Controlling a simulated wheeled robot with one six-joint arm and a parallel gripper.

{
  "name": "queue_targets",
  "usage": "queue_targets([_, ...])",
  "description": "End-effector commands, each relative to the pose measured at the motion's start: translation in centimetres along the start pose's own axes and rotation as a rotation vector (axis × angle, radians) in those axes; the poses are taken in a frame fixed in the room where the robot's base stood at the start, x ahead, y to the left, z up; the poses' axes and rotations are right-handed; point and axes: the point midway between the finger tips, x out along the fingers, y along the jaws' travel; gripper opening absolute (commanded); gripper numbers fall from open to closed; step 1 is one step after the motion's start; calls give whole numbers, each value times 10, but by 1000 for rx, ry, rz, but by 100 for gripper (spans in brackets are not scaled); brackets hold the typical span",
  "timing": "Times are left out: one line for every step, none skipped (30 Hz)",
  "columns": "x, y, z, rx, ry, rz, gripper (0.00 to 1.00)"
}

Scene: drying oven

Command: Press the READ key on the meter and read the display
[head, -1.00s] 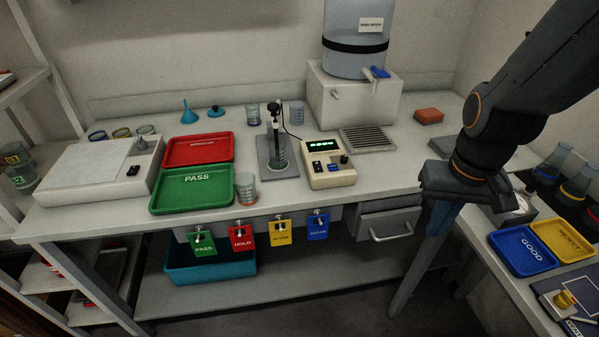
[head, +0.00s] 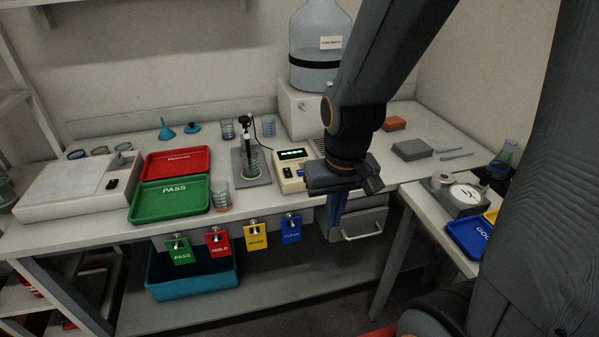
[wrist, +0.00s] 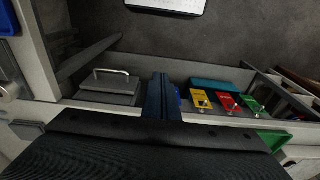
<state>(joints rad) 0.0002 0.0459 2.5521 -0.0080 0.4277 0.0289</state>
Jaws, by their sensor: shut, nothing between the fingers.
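The meter (head: 284,184) is a cream box on the bench with a lit green display (head: 292,154). The display characters are too small to read. Small keys show on its face, but their labels are not legible, and my arm covers part of its right side. A probe stands in a beaker (head: 250,163) on a grey plate left of the meter. My gripper (head: 335,222) is shut and empty, pointing down in front of the bench edge, right of and nearer than the meter.
Green (head: 170,203) and red (head: 176,163) trays lie left of the meter, with a beaker (head: 220,194) beside the green one. Coloured tags, including a blue one (head: 291,230), hang from the bench front. A water carboy (head: 318,45) stands behind.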

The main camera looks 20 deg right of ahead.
Motion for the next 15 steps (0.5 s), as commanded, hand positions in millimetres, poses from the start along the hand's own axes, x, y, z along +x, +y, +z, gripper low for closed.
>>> queue_targets([-3, 1, -11, 30, 28, 3, 0])
queue_targets([-4, 2, -20, 55, 51, 5, 0])
queue_targets([-5, 3, -36, 97, 94, 6, 0])
queue_targets([-7, 4, -50, 132, 129, 4, 0])
queue_targets([-9, 6, -64, 171, 168, -1, 0])
queue_targets([-12, 7, -85, 225, 225, -13, 0])
queue_targets([-14, 7, -101, 267, 267, -26, 0])
queue_targets([-17, 7, -116, 307, 310, -42, 0])
queue_targets([-21, 6, -136, 359, 363, -70, 0])
queue_targets([-24, 6, -150, 397, 401, -92, 0])
queue_targets([-27, 5, -164, 435, 438, -115, 0])
queue_targets([-31, 4, -180, 482, 482, -149, 0])
queue_targets([-33, 2, -191, 513, 509, -176, 0])
queue_targets([-36, 1, -201, 539, 535, -202, 0])
queue_targets([-39, -1, -211, 571, 560, -233, 0])
